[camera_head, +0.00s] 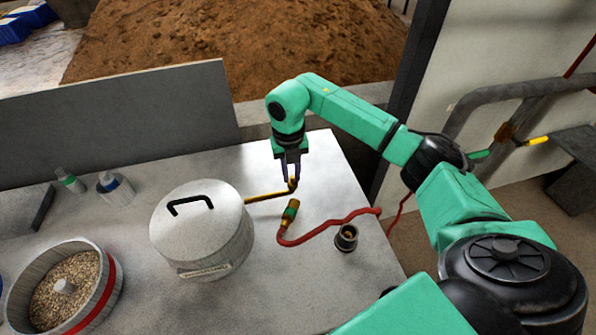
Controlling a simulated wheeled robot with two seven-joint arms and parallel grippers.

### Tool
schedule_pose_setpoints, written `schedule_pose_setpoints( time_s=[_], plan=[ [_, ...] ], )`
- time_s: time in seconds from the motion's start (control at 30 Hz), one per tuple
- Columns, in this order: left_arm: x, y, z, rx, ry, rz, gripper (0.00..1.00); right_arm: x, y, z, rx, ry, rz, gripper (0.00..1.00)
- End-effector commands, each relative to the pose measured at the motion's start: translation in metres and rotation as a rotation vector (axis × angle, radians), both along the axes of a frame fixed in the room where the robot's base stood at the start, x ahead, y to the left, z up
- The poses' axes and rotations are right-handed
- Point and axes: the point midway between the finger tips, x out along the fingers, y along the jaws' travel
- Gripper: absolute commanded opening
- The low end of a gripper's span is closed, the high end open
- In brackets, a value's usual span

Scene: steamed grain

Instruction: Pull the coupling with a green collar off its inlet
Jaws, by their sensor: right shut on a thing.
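The coupling with a green collar (291,210) has a brass body and sits at the end of a red hose (318,231). It appears to lie on the table, a little apart from the brass inlet pipe (265,196). That pipe runs from the side of a lidded metal pot (203,243) and turns up at its end. My right gripper (292,181) points down and looks shut on the upturned brass end of the inlet. The fingers hide part of that end. The coupling is below the fingertips in the picture, clear of them. My left gripper is not in view.
A round tub of grain (112,272) is at front left. Two small bottles (116,189) (71,182) stand behind it. A grey panel (120,112) edges the table's back.

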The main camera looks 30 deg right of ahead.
Motion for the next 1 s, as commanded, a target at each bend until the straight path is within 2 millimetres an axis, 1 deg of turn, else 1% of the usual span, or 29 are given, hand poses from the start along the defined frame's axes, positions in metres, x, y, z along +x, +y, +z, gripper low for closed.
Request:
schedule_pose_setpoints(
  time_s=[0.03,0.2,0.23,0.27,0.3,0.37,0.4,0.43,0.67,0.77,0.87,1.0],
  plan=[
    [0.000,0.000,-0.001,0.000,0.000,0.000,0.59,-0.002,0.015,-0.002,0.031,-0.002,0.026,0.00],
    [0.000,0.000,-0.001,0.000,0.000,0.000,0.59,-0.002,0.015,-0.002,0.032,-0.001,0.026,0.00],
    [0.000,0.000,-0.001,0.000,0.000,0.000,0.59,-0.002,0.015,-0.003,0.031,-0.001,0.026,0.27],
    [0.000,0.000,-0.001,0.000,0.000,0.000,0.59,-0.002,0.015,-0.003,0.031,0.000,0.026,0.38],
    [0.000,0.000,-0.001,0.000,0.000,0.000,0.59,-0.002,0.015,-0.002,0.031,0.000,0.026,0.53],
    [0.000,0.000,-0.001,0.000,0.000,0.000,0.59,-0.002,0.014,-0.002,0.030,0.000,0.024,0.76],
    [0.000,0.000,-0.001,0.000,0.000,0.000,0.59,-0.002,0.014,-0.002,0.029,0.001,0.023,0.92],
    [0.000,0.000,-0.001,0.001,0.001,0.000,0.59,-0.002,0.013,-0.002,0.029,0.001,0.023,1.00],
    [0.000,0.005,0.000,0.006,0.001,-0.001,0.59,0.000,0.011,0.000,0.026,-0.002,0.018,1.00],
    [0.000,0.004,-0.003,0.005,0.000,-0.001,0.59,0.001,0.011,0.007,0.026,-0.005,0.017,1.00],
    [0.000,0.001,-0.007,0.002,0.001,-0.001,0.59,0.001,0.012,0.024,0.025,-0.007,0.018,1.00],
    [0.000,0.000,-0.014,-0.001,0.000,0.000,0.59,0.001,0.013,0.057,0.025,-0.008,0.021,1.00]
  ],
)
